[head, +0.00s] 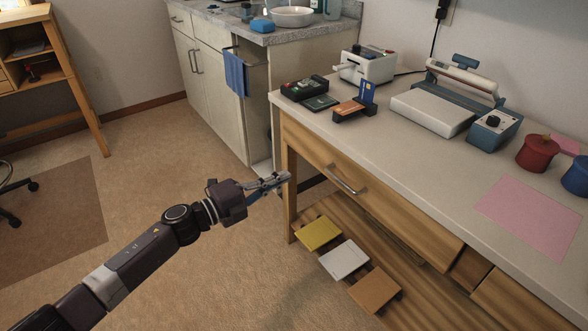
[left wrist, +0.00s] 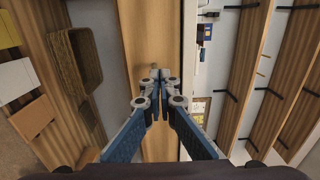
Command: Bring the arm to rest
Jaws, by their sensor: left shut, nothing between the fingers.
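My left arm reaches in from the lower left of the head view. Its gripper (head: 286,177) is shut and empty, held in the air just left of the workbench's near-left corner. In the left wrist view the two blue-grey fingers of this gripper (left wrist: 157,72) meet at their tips, with nothing between them. The wooden front of the bench lies beyond them. My right gripper shows in neither view.
A sink counter (head: 300,35) stands behind.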

